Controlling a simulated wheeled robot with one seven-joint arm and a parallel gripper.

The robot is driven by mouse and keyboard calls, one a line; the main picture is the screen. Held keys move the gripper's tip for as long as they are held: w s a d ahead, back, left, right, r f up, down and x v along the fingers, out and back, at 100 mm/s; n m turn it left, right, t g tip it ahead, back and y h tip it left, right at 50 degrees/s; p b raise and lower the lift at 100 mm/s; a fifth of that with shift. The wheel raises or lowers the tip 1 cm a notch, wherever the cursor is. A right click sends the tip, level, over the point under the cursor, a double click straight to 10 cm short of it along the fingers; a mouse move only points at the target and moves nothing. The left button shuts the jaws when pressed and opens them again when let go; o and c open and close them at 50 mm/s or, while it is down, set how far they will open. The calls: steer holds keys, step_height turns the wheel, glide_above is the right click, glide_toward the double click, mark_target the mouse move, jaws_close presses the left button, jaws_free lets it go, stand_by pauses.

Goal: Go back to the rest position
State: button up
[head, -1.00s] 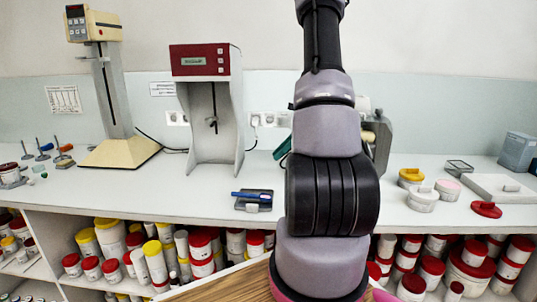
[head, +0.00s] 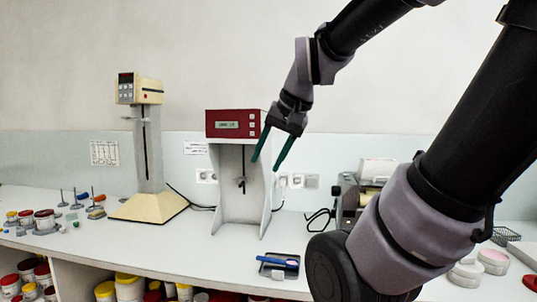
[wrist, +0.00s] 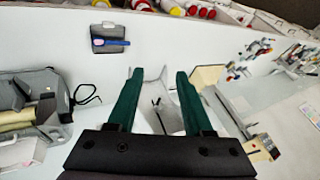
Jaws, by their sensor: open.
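My gripper (head: 273,147) is raised in front of the red-topped mixer (head: 237,124), with its two green fingers pointing down. The fingers are spread apart with nothing between them. The wrist view shows the same open fingers (wrist: 157,103), with the mixer's grey stand seen between and beyond them. My arm reaches in from the right of the head view and hides part of the bench there.
A cream stirrer (head: 147,150) stands left of the mixer. A dark tray with a blue-handled tool (head: 278,262) lies on the white bench (head: 120,240). A grey machine (head: 352,196) stands right of the mixer. Red- and yellow-lidded tubs (head: 128,288) fill the shelf below.

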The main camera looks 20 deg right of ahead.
steer(key=shift+s+a+r+n+t, duration=0.2)
steer(key=shift+s+r+n+t, duration=0.1)
steer(key=shift+s+n, duration=0.15)
steer(key=shift+s+a+r+n+t, duration=0.2)
steer(key=shift+s+n+t, duration=0.15)
steer(key=shift+s, duration=0.1)
steer(key=shift+d, duration=0.1)
